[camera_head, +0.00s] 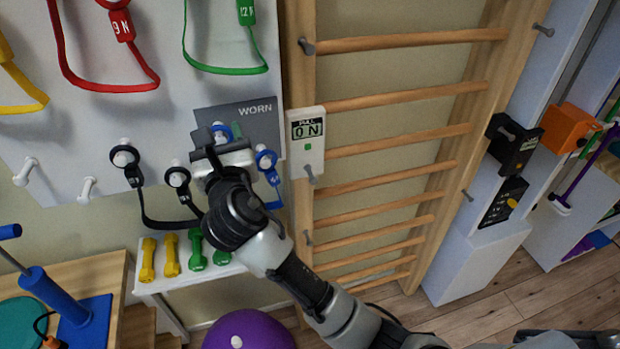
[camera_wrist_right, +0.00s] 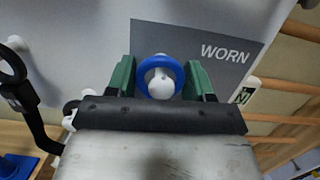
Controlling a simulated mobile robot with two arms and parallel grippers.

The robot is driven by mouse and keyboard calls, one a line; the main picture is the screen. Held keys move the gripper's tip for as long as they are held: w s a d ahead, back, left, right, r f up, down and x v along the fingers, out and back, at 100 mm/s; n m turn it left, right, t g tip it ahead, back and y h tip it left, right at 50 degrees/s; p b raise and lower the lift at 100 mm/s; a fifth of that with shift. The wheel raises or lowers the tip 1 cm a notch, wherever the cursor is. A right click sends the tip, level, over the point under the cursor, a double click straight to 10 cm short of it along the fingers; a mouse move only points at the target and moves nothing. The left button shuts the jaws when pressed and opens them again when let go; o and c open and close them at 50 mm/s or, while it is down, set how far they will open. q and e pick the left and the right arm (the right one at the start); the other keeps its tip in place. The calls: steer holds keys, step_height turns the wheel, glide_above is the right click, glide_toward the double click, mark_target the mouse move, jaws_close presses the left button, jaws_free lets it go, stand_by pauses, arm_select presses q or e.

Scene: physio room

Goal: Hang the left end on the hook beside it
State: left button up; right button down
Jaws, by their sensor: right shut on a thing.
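The blue band shows two ring ends. My right gripper (camera_head: 218,145) is shut on its left blue ring (camera_head: 221,132) in front of the dark grey WORN panel (camera_head: 255,118). In the right wrist view this ring (camera_wrist_right: 160,76) sits between the green finger pads, and a white hook knob (camera_wrist_right: 161,86) shows through its middle. I cannot tell how far the ring is on the hook. The right blue ring (camera_head: 266,160) is around another white hook at the panel's right. My gripper hides part of the band. My left gripper is not in view.
A black band (camera_head: 155,222) hangs from two hooks left of my gripper. Bare white pegs (camera_head: 87,187) are further left. A white PULL gauge (camera_head: 305,140) is on the wall bars (camera_head: 400,135). Small dumbbells (camera_head: 170,255) stand below, with a purple ball (camera_head: 248,332) on the floor.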

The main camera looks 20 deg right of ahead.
steer(key=shift+f, duration=0.2)
steer(key=shift+c, duration=0.9)
jaws_free()
steer(key=s, duration=0.8)
stand_by(0.4)
